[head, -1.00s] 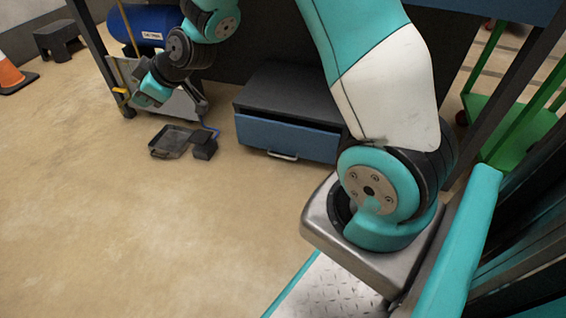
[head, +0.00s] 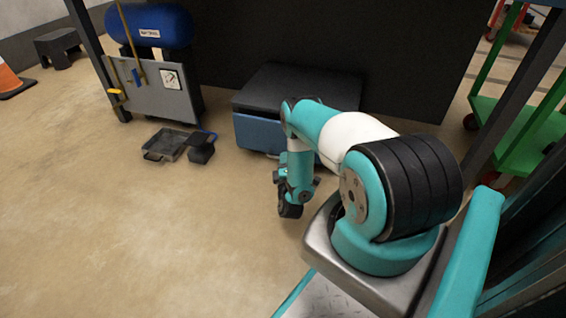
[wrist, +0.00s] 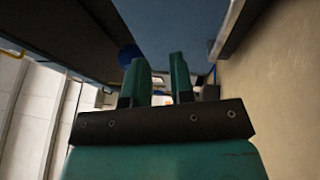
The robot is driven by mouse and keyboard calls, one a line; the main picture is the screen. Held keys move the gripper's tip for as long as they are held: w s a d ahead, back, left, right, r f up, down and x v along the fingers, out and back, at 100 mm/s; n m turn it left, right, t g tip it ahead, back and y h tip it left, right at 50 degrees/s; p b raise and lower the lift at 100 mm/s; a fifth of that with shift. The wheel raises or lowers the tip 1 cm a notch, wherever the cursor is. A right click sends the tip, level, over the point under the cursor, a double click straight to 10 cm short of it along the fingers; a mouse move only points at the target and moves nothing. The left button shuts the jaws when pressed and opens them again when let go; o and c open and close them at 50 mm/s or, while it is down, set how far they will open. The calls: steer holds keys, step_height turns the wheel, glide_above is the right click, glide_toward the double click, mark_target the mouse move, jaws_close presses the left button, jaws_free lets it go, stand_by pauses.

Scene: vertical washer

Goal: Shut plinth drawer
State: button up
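The plinth drawer (head: 258,133) is the blue front of a low unit with a dark top (head: 290,88). Its front stands a little out from the unit, and my arm covers its right part in the head view. My wrist hangs low in front of the drawer, its fingers not clear there. In the wrist view my gripper (wrist: 161,60) shows two teal fingers apart with nothing between them. A blue-grey face, apparently the drawer front (wrist: 185,25), lies beyond the fingers. A pale bar, apparently its handle (wrist: 230,30), runs along its right. I cannot tell whether they touch.
A dark pan (head: 165,145) and a small dark box (head: 202,150) lie on the floor left of the unit. A green cart (head: 510,135) is at right. The front-left floor is clear.

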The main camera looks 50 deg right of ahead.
step_height(320, 180, down, 8)
steer(key=b, duration=0.6)
steer(key=shift+b, duration=0.3)
steer(key=b+x, duration=0.3)
steer(key=x, duration=0.3)
steer(key=shift+w+r, duration=0.1)
steer(key=shift+w+d+r+b, duration=0.35)
steer(key=shift+w+d+b, duration=0.1)
steer(key=shift+w+b, duration=0.05)
jaws_close()
